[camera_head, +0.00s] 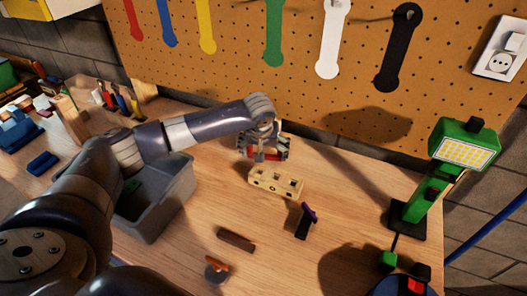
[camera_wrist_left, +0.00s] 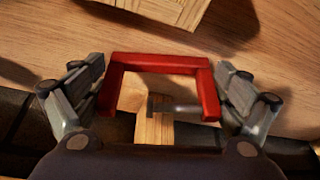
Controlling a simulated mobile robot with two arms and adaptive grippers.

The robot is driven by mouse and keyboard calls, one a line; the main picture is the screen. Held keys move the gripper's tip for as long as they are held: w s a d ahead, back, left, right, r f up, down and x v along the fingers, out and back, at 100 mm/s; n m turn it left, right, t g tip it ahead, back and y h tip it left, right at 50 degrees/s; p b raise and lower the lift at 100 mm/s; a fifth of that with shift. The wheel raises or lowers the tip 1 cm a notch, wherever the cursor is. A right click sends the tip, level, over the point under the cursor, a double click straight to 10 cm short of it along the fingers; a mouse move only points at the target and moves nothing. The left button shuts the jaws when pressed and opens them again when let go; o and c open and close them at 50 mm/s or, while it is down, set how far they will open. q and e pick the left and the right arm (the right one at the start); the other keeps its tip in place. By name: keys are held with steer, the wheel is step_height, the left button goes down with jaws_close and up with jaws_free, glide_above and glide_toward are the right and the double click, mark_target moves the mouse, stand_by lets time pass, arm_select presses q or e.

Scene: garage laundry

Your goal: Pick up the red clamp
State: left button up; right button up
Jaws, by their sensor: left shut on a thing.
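The red clamp (camera_wrist_left: 160,63) is a C-shaped frame with a grey metal screw, seen between the two fingers of my left gripper (camera_wrist_left: 165,80) in the left wrist view. The fingers are shut on its two sides. In the head view my left gripper (camera_head: 263,143) is over the back of the workbench. There the red clamp (camera_head: 270,155) shows only partly between the fingers, just behind the wooden block with holes (camera_head: 276,182). A pale wood piece (camera_wrist_left: 154,128) shows beneath the clamp in the wrist view. Whether the clamp touches it I cannot tell. My right gripper is out of view.
A grey bin (camera_head: 168,205) stands left under my left arm. A dark, purple-topped tool (camera_head: 306,221), a brown bar (camera_head: 236,240) and an orange-handled tool (camera_head: 217,268) lie in front. A green work lamp (camera_head: 432,185) stands right. The pegboard (camera_head: 330,110) rises behind.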

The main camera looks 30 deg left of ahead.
arm_select(q)
step_height(320, 180, up, 10)
steer(key=b, duration=0.1)
steer(key=shift+b, duration=0.4)
